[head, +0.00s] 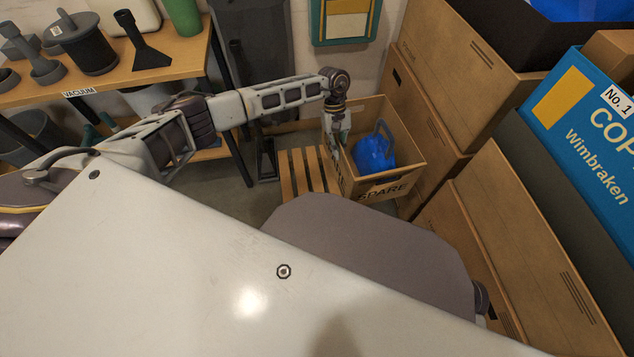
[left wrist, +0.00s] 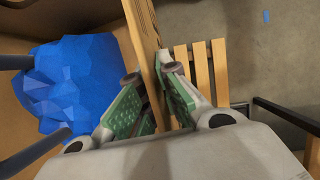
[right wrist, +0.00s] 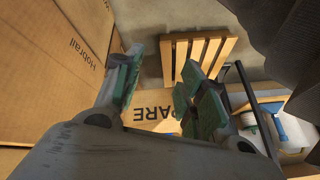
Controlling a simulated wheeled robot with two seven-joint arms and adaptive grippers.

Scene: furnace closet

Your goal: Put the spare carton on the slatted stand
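The spare carton (head: 405,182) is an open brown box marked SPARE. It holds a blue faceted bundle (head: 374,156) and a grey looped handle. The slatted wooden stand (head: 306,170) is just left of it; I cannot tell whether the carton's base is touching it. My left gripper (head: 337,140) reaches down onto the carton's left wall. In the left wrist view my left gripper (left wrist: 152,78) has a finger on each side of that wall (left wrist: 143,30), closed on it. In the right wrist view my right gripper (right wrist: 165,75) is spread and empty above the SPARE wall (right wrist: 150,112).
Large stacked cartons (head: 480,120) stand close on the right, with a blue box (head: 590,115) on top. A shelf bench (head: 160,75) with vacuum parts is at the left. My white body covers the foreground. Bare floor (head: 240,200) shows left of the stand.

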